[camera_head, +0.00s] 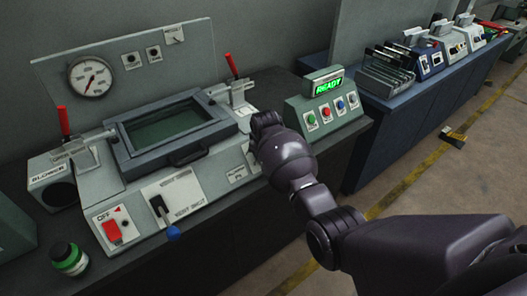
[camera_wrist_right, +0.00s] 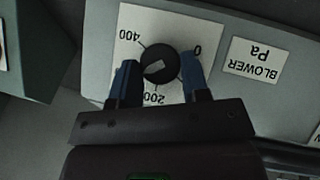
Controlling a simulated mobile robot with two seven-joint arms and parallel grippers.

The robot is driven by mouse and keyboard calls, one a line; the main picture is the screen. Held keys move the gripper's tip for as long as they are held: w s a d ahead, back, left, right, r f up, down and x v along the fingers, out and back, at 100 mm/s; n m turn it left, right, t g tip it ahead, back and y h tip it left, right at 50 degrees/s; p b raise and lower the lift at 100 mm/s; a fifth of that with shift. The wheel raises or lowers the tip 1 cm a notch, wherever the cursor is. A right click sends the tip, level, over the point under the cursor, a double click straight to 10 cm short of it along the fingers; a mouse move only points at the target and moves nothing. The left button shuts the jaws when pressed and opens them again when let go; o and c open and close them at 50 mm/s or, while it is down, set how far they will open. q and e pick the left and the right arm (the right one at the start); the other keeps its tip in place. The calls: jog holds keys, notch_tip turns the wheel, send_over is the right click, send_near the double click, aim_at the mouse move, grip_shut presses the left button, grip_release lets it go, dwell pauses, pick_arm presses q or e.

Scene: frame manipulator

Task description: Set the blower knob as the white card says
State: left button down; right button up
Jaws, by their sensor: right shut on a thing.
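The blower knob (camera_wrist_right: 158,63) is a round black knob on a white dial plate (camera_wrist_right: 128,32) marked 0, 200 and 400, upside down in the right wrist view. A short light mark lies on its face, tilted; I cannot tell its exact setting. My right gripper (camera_wrist_right: 160,74) is shut on the knob, one blue finger on each side. In the head view my right arm (camera_head: 290,160) hides the knob and fingertips. My left gripper is not in view.
A label (camera_wrist_right: 256,63) reading BLOWER Pa sits beside the dial. The bench holds a pressure gauge (camera_head: 90,77), a framed window (camera_head: 170,128), red-handled clamps (camera_head: 64,122), a red switch (camera_head: 112,231), a black lever (camera_head: 160,208) and a green READY box (camera_head: 328,88). A green-lidded jar (camera_head: 69,258) stands front left.

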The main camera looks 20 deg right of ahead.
jog(key=shift+f+m+y, duration=0.1)
jog(key=shift+m+y, duration=0.2)
jog(key=shift+m, duration=0.1)
jog(key=shift+g, duration=0.3)
jog(key=o, duration=0.9)
jog(key=v, duration=1.1)
jog(key=shift+d, duration=0.15)
